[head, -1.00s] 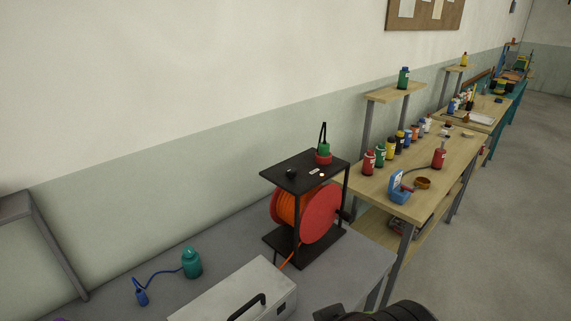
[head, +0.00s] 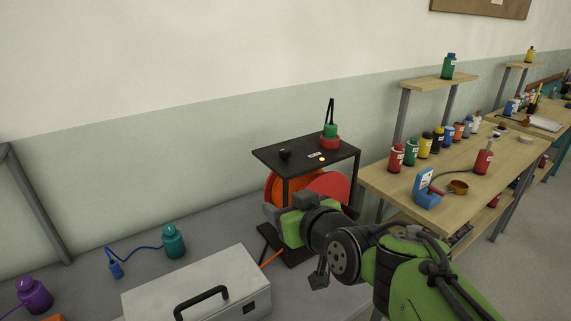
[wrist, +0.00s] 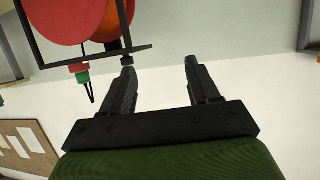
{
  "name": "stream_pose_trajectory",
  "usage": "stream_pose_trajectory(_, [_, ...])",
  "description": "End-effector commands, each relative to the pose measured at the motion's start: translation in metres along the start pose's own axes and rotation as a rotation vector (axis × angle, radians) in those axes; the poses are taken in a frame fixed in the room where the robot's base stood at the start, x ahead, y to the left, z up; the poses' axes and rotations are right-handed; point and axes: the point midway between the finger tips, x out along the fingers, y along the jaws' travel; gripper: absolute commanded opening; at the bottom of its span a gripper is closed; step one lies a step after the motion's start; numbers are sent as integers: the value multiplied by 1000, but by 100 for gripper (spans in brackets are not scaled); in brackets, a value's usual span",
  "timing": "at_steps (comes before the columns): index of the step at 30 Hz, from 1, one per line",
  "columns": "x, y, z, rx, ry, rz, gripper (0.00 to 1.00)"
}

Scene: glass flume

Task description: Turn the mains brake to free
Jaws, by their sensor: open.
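The mains reel stands on the grey bench in a black frame (head: 335,152), with an orange cable and red disc (head: 330,185). A small black knob (head: 285,154) sits on the frame's top plate, left of a white label and a small orange light (head: 322,159); I take it for the brake, but its setting is too small to read. My gripper is in front of the reel in the head view, below the top plate, its fingertips unclear there. In the wrist view my gripper (wrist: 158,62) is open and empty; the knob (wrist: 127,60) appears near the left fingertip, contact unclear.
A red and green plug piece (head: 330,138) stands at the top plate's right rear. A grey case (head: 190,285) lies front left of the reel, and a teal bottle (head: 173,242) behind it. A wooden table (head: 400,188) with several bottles stands to the right.

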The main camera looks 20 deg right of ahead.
Motion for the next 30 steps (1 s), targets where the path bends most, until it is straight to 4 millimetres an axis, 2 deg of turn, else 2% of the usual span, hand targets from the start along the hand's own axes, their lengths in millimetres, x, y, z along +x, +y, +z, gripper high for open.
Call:
stream_pose_trajectory(1, [14, 13, 8, 11, 52, 21, 60])
stream_pose_trajectory(3, [25, 32, 4, 21, 145, 50, 60])
stream_pose_trajectory(6, [36, 58, -2, 34, 263, 100, 60])
stream_pose_trajectory(9, [38, 74, -8, 42, 334, 132, 60])
stream_pose_trajectory(14, [53, 78, -20, 42, 345, 133, 60])
stream_pose_trajectory(24, [133, 89, -48, 42, 344, 133, 60])
stream_pose_trajectory(30, [170, 95, -62, 42, 344, 134, 60])
